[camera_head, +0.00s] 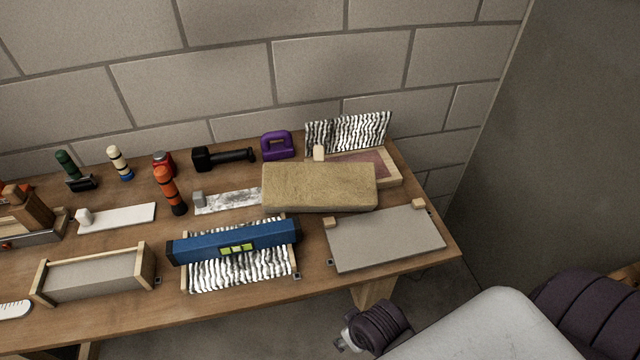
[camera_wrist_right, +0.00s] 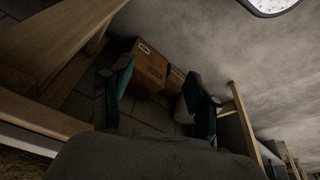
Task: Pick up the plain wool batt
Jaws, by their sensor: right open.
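The plain wool batt (camera_head: 318,187) is a thick tan-yellow block lying toward the back right of the wooden workbench (camera_head: 115,322). It overlaps the front of a shallow wooden tray with a reddish inside. My right gripper (camera_wrist_right: 158,95) is open in the right wrist view, with nothing between its dark green fingers. In the head view my right arm is at the lower right, in front of the bench and apart from the batt. My left gripper is not in view.
A grey board (camera_head: 385,239) with small wooden blocks lies in front of the batt. A blue spirit level (camera_head: 233,242) rests on a striped batt. A second striped piece (camera_head: 347,132) stands behind, beside a purple tool (camera_head: 277,146). A block wall (camera_head: 215,90) backs the bench.

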